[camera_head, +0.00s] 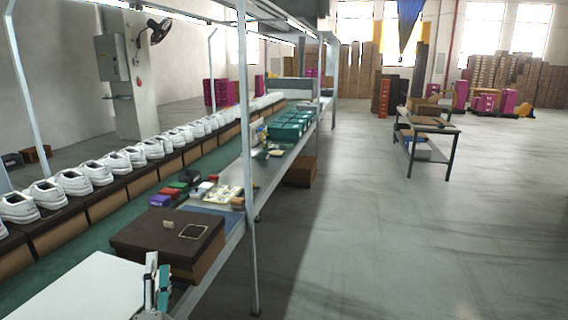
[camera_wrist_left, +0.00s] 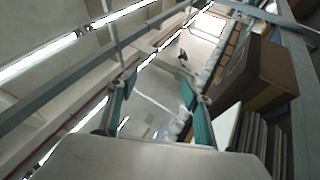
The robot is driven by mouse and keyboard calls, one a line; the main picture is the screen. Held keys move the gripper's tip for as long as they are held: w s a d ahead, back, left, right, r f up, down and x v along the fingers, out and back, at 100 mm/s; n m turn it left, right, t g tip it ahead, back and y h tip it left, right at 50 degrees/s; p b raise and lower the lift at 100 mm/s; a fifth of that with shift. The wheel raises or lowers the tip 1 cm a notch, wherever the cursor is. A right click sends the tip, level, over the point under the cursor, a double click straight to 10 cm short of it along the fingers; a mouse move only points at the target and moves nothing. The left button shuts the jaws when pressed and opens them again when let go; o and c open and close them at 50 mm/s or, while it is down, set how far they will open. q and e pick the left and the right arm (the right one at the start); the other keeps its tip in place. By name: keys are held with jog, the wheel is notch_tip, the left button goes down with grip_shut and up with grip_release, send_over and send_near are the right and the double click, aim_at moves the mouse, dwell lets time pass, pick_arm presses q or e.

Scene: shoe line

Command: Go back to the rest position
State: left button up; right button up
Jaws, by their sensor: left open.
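My left gripper (camera_head: 158,270) is at the bottom of the head view, pointing up, in front of the brown box (camera_head: 150,232) at the near end of the bench. It is open, and nothing shows between its fingers. In the left wrist view the two teal-padded fingers (camera_wrist_left: 158,82) stand apart, with only the ceiling and far wall behind the gap. A brown box (camera_wrist_left: 268,65) shows to the right of the fingers there, apart from them. My right gripper is in neither view.
A white flat panel (camera_head: 85,288) lies at lower left. White shoes (camera_head: 97,173) line the brown boxes along the green belt (camera_head: 75,252). A metal post (camera_head: 249,200) rises beside the bench. Teal items (camera_head: 290,122) stand farther along. The floor at right is open before a small table (camera_head: 428,125).

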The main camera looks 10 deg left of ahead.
pick_arm(q)
jog(key=s+d+f+m+g+h, duration=0.2)
jog(key=s+d+f+m+h, duration=0.1)
jog(key=d+f+m+h, duration=0.45)
jog(key=s+d+f+m+g+h, duration=0.2)
jog(key=s+d+f+m+h, duration=0.2)
jog(key=d+f+m, duration=0.6)
jog(key=s+d+f+m+g, duration=0.2)
jog(key=s+f+m+g, duration=0.4)
jog(key=s+f+m, duration=0.5)
notch_tip(320, 180, down, 3)
jog(key=shift+s+d+h, duration=0.35)
jog(key=shift+s, duration=0.8)
